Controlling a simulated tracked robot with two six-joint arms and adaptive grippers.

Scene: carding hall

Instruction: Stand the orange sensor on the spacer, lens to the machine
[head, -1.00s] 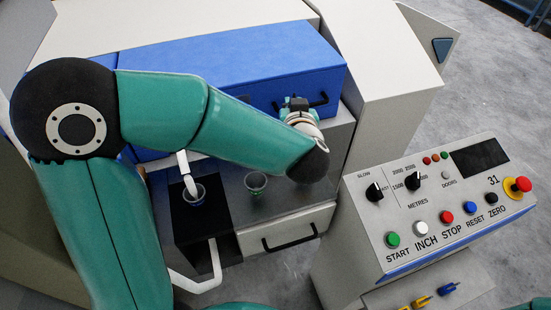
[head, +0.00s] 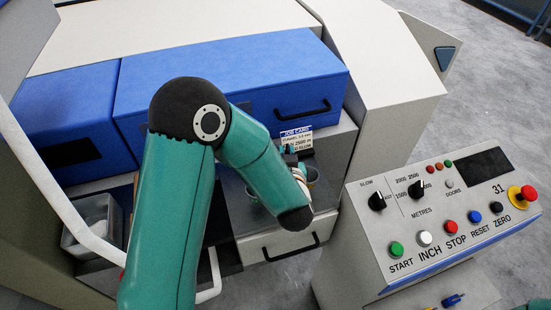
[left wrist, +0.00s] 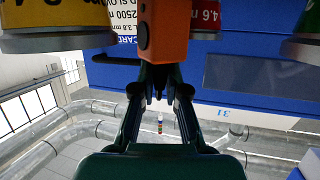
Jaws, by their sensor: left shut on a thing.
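The orange sensor (left wrist: 168,34) shows in the left wrist view, held at the tips of my left gripper (left wrist: 160,78). A small dark round spot is on its left side in that view; I cannot tell for certain whether it is the lens. In the head view my left gripper (head: 291,151) is small and mostly behind its own wrist, in front of the job card (head: 297,138). The sensor cannot be made out there. I cannot identify the spacer in either view. My right gripper is not in view.
Cups with yellow (left wrist: 62,14), red (left wrist: 206,18) and green (left wrist: 304,22) labels are close around the sensor. The blue machine cover (head: 225,90) is behind the grey ledge. The control panel (head: 440,215) stands at the right; a bin (head: 75,243) is at the left.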

